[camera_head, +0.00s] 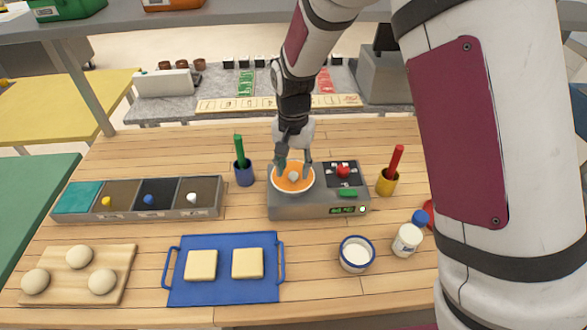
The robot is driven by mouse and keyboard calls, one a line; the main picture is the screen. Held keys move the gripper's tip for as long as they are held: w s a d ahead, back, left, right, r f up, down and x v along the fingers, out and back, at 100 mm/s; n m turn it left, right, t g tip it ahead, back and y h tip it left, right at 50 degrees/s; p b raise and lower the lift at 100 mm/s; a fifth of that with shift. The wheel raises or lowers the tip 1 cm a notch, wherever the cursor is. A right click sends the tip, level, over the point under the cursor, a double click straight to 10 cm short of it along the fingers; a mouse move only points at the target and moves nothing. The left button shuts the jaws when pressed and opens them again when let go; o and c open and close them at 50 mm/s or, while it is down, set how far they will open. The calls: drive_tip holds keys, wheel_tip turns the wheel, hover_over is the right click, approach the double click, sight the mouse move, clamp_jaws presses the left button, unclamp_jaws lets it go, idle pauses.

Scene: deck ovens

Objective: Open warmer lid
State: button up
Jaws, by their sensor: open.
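The warmer (318,212) is a grey box on the wooden table with a green display on its front. A small pale knob (293,177) stands at the lid's middle. My gripper (295,166) points down over the lid, with its fingers apart on either side of the space above the knob. I cannot tell whether the fingertips touch the lid. Nothing shows between the fingers.
The warmer's right part has a dark panel with a red knob (343,171). A compartment tray (140,216), blue tray (225,297), white bowl (356,254) and bottle (408,237) stand nearby. A shelf (200,20) crosses above.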

drive_tip(key=shift+f, duration=0.6)
clamp_jaws()
